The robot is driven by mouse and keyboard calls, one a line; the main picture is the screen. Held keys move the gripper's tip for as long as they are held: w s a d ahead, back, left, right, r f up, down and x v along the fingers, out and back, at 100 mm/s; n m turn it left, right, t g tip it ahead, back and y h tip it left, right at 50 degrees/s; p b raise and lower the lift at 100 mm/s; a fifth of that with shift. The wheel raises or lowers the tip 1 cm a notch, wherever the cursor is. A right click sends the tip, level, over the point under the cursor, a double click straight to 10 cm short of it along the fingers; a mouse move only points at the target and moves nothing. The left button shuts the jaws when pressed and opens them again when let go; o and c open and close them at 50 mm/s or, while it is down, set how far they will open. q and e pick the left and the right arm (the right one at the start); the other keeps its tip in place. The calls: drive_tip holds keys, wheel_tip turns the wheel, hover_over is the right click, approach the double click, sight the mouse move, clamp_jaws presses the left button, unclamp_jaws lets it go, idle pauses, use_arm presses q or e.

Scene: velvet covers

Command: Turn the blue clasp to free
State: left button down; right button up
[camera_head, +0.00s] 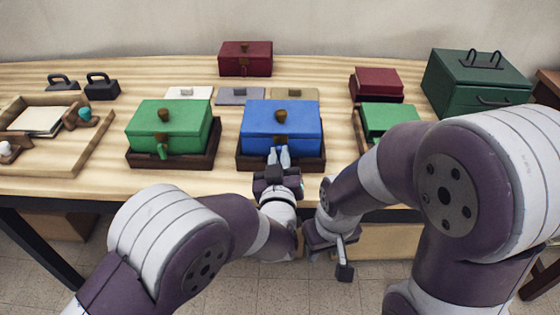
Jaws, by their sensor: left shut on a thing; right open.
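A blue box (258,122) with a brown knob (281,116) on its closed lid sits in a dark wooden tray (247,163) at the middle of the table. My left gripper (279,156) reaches the middle of its front face, fingers pointing away from me, and is shut on the blue clasp there. The fingers hide the clasp, so its angle cannot be told. A brown plate (280,142) shows just above the fingertips. My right gripper (343,262) is open and empty, low in front of the table edge, right of my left gripper.
A green box (148,118) with a green clasp (162,151) stands left of the blue box. Another green box (388,117) stands right, partly behind my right arm. A wooden tray (60,165), dark weights (102,87), red boxes (245,60) and a dark green case (462,88) lie around.

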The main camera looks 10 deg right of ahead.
use_arm(q)
drive_tip(key=n+b, duration=0.3)
drive_tip(key=shift+a+f+n, duration=0.1)
drive_tip(key=shift+f+n, duration=0.2)
drive_tip(key=n+b, duration=0.9)
drive_tip(key=b, duration=0.1)
drive_tip(key=shift+f+n+b, duration=0.15)
drive_tip(key=shift+n+b, duration=0.15)
drive_tip(key=shift+w+r+n+b, duration=0.1)
drive_tip(key=shift+r+n+b, duration=0.1)
drive_tip(key=shift+n+b, duration=0.95)
drive_tip(key=c, duration=1.1)
unclamp_jaws()
